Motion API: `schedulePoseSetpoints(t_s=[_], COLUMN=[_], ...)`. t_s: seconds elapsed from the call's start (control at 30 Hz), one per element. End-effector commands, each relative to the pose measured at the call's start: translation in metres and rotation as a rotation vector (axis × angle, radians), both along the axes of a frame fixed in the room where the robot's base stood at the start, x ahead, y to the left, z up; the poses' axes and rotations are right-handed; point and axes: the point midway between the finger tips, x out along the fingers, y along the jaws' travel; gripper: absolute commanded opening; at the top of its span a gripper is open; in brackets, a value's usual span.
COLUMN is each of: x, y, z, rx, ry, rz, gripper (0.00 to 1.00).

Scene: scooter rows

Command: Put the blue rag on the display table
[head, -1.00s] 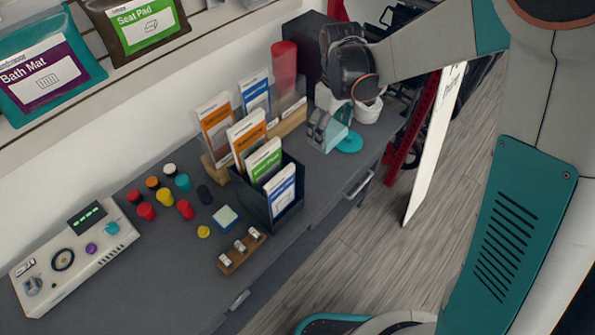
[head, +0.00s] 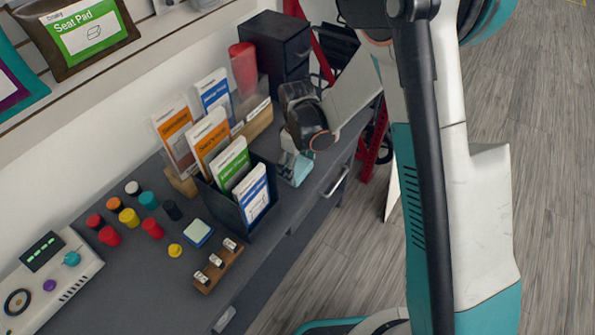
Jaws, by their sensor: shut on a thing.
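My gripper (head: 291,170) is low over the grey counter (head: 280,225), just right of the dark brochure holder, pointing down. Its fingers are partly hidden by the wrist and the holder. A small pale blue-teal patch shows at the fingers, and they are shut on it. It fits the blue rag, but it is too small to make out its shape. I cannot tell whether it touches the counter. No separate display table can be made out; only this counter with its goods is in view.
The brochure holder (head: 261,218) stands close left of my gripper. Behind are a red cylinder (head: 243,70) and a black drawer unit (head: 272,50). Several coloured knobs (head: 128,216), a small wooden rack (head: 217,266) and a control box (head: 45,275) lie left. Wooden floor (head: 545,200) is open at right.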

Motion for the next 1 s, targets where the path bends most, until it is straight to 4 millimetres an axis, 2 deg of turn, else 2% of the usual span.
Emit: schedulePoseSetpoints(t_s=[0.1,0.2,0.5,0.53,0.6,1.0], x=[0.000,0.000,0.000,0.000,0.000,0.000], y=[0.000,0.000,0.000,0.000,0.000,0.000], z=[-0.022,-0.031,-0.031,-0.032,-0.031,-0.031], rx=[0.000,0.000,0.000,0.000,0.000,0.000], ry=[0.000,0.000,0.000,0.000,0.000,0.000], rz=[0.000,0.000,0.000,0.000,0.000,0.000], gripper=[0.60,0.60,0.60,0.85,1.00,1.00])
